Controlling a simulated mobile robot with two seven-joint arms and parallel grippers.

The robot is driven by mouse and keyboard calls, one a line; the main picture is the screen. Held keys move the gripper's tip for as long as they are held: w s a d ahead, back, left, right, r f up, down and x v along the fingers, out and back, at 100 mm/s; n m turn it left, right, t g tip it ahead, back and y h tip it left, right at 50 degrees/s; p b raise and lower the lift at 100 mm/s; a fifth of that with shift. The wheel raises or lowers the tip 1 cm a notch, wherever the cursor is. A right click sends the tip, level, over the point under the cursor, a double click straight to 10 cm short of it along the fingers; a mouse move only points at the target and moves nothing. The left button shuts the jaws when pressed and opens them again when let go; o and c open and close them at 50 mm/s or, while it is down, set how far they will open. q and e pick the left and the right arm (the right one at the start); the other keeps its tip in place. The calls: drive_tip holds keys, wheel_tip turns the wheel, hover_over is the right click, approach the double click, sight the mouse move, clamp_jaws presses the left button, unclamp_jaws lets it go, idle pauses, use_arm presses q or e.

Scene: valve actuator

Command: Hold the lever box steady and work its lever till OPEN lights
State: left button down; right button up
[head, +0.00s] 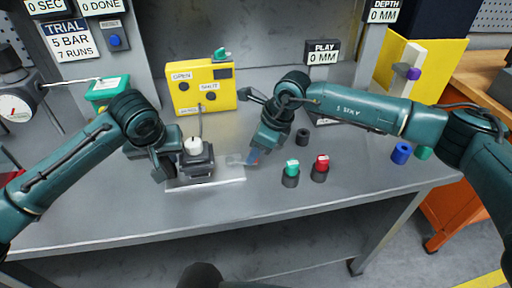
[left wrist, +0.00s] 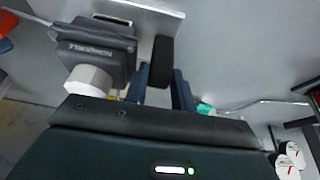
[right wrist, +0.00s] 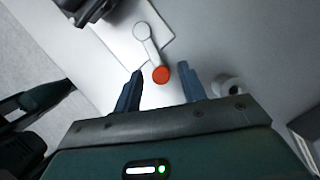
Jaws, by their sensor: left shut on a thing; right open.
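The lever box (head: 197,162) is a dark box with a white knob on top, on a pale plate (head: 228,182). My left gripper (head: 162,170) is at its left side. The left wrist view shows the fingers shut on a black upright piece (left wrist: 160,62) beside the box (left wrist: 95,45). The pale lever (right wrist: 147,45) with a red-orange end knob (right wrist: 160,74) shows in the right wrist view. My right gripper (head: 254,156) is open, its fingers on either side of the knob, apart from it. The yellow panel (head: 190,103) reads OPEN and SHUT; both round lamps look dark.
Green-topped (head: 291,170) and red-topped (head: 321,163) cylinders stand right of the right gripper, with a dark ring (head: 303,137) behind. Blue (head: 401,153) and green pieces lie further right. A green box (head: 108,88) stands at the back left. The front of the bench is clear.

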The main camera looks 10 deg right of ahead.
clamp_jaws()
idle(0.5)
